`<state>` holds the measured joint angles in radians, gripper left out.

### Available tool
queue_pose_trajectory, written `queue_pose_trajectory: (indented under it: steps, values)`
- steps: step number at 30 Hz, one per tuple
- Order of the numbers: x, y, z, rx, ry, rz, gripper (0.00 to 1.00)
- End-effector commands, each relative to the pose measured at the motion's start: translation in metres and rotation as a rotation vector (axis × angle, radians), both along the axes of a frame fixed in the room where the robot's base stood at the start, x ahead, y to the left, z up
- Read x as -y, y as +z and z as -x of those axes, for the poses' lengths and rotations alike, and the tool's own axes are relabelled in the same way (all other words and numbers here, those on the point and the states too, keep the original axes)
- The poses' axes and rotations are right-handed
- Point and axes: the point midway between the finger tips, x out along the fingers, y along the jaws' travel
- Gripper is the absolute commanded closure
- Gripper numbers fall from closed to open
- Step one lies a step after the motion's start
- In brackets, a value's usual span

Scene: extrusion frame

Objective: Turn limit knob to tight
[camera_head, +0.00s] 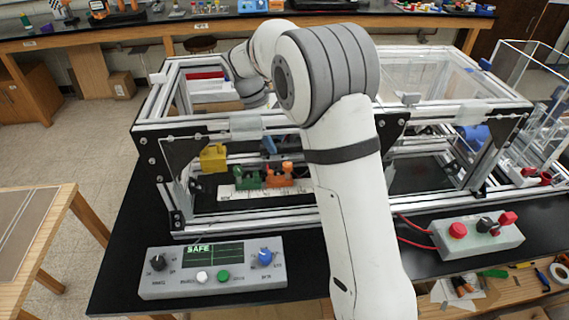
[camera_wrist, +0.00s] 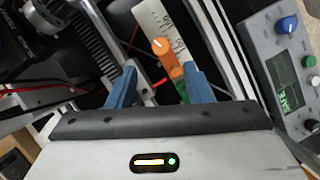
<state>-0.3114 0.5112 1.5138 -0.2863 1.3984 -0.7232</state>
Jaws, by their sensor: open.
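A grey control panel (camera_head: 180,287) lies in front of the frame, with a black knob (camera_head: 157,262) at its left and a blue knob (camera_head: 265,257) at its right. I cannot read which one is the limit knob. Its small screen (camera_head: 215,255) reads SAFE. In the wrist view the blue knob (camera_wrist: 287,25) is at the upper right, apart from my gripper. My gripper (camera_wrist: 160,86) is open, its two blue fingers apart, pointing down inside the frame toward an orange piece with a round knob (camera_wrist: 160,46). In the head view my arm hides most of it.
The aluminium extrusion frame (camera_head: 205,225) surrounds the work area. Inside are green (camera_head: 249,180) and orange (camera_head: 280,178) pieces by a white scale (camera_head: 240,191), and a yellow block (camera_head: 213,158). Space above the panel is clear.

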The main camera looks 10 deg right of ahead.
Motion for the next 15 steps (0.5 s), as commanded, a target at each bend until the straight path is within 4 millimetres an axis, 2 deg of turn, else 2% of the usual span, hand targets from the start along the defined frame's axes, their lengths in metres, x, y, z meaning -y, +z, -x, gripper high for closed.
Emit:
queue_pose_trajectory:
  steps: [5,15]
  values:
    - [0.007,-0.017,0.004,-0.007,0.000,0.003,0.54]
    - [0.027,-0.062,0.011,-0.005,-0.006,0.002,0.54]
